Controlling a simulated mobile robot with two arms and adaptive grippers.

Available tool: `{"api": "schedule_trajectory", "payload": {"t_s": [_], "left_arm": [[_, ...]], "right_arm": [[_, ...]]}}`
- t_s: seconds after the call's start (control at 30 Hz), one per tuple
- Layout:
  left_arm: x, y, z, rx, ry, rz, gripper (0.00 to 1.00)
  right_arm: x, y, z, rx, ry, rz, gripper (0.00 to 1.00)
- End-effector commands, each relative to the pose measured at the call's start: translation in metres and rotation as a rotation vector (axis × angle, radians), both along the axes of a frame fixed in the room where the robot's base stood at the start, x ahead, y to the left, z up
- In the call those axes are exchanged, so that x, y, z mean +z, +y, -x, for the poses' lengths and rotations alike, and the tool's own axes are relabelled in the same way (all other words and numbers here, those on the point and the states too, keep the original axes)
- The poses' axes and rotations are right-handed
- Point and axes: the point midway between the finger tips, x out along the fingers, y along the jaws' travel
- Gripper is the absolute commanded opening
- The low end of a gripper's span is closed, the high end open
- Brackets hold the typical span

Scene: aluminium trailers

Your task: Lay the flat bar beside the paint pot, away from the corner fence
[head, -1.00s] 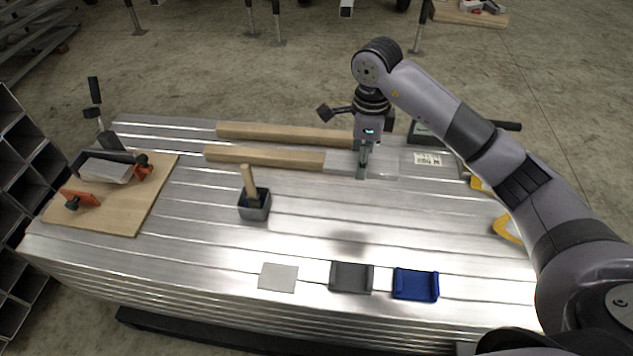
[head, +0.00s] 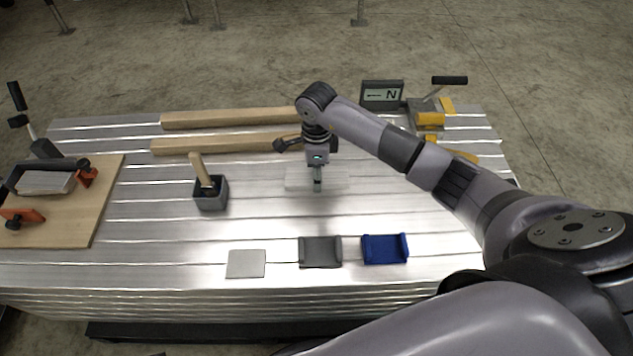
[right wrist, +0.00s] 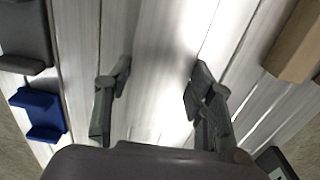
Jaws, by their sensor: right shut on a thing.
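The flat bar (head: 296,179) is a pale, shiny metal strip in the head view, hard to tell from the bright tabletop. My right gripper (head: 317,187) is shut on it, just above or at the table; the exact height is unclear. In the right wrist view, my right gripper (right wrist: 156,85) has its fingers apart on either side of a bright metal band. The paint pot (head: 211,197) is a grey square pot with a wooden handle standing in it, left of the bar. I cannot tell which item is the corner fence. My left gripper is not in view.
Wooden beams (head: 235,118) lie along the back. A wooden board (head: 95,200) with orange clamps is at the left. A grey plate (head: 246,264), dark grey bracket (head: 320,252) and blue bracket (head: 385,249) lie in front. An N sign (head: 382,95) and yellow-grey clamp (head: 428,120) stand back right.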

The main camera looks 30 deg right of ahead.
Motion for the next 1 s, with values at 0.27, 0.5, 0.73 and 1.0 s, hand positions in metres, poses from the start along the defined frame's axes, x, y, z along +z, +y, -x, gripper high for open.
{"api": "schedule_trajectory", "payload": {"t_s": [0.27,0.5,0.73,1.0], "left_arm": [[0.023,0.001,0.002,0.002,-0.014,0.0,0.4],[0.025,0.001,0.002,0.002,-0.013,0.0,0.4],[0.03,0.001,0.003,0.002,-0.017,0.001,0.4],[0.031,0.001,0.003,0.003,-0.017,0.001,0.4]], "right_arm": [[-0.035,0.0,0.0,-0.001,-0.001,0.0,0.01],[-0.035,0.0,0.0,0.001,-0.002,0.0,0.01],[-0.038,0.0,-0.001,0.0,-0.002,0.0,0.01],[-0.039,0.0,0.0,0.001,0.001,0.0,0.66]]}}
